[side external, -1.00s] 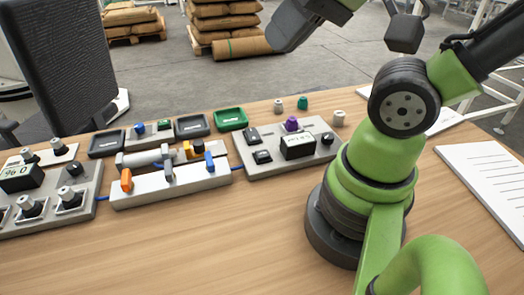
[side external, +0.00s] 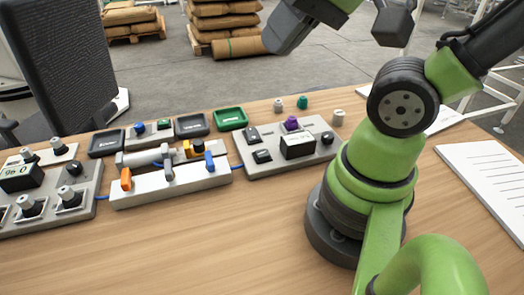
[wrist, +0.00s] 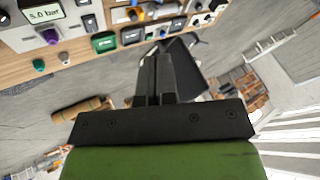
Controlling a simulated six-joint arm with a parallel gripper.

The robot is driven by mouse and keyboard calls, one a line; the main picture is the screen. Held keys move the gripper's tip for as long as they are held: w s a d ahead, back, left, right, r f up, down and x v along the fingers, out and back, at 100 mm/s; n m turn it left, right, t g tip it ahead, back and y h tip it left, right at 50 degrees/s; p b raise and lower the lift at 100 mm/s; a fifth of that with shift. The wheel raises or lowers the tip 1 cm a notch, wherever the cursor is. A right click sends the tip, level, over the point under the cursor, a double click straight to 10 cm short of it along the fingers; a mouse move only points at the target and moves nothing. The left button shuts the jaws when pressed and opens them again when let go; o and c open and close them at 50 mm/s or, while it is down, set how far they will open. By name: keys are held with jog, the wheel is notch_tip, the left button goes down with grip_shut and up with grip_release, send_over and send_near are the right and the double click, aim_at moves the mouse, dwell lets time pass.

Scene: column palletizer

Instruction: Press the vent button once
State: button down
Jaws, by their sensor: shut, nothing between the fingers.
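No vent label is readable, so I cannot tell which button it is. A small box holds a blue button (side external: 139,128) and a green button (side external: 164,124). To its right, a grey panel (side external: 262,170) carries a display (side external: 298,146), a purple knob (side external: 291,123), two dark switches and a black knob (side external: 327,138). In the wrist view that display reads 5.0 bar (wrist: 44,13), with the purple knob (wrist: 50,36) beside it. My gripper (wrist: 155,62) is shut and empty, raised well clear of the bench; its fingertips are not clearly visible in the side view.
A white valve block (side external: 170,187) with orange and blue handles stands before the button box. A knob panel (side external: 83,200) is at left. Labelled trays, including a green one (side external: 231,118), line the back. Loose caps (side external: 302,102) stand behind the display panel.

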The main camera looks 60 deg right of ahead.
jog(key=w+d+f+m+g+y, duration=0.1)
jog(key=w+f+m+g, duration=0.15)
jog(key=m, duration=0.35)
jog(key=m+t+y, duration=0.2)
jog(key=m+y, duration=0.2)
jog(key=m, duration=2)
send_over(262, 151)
notch_tip(262, 151, down, 14)
jog(key=shift+d, duration=0.1)
jog(key=shift+f, duration=4.4)
jog(key=shift+f, duration=0.4)
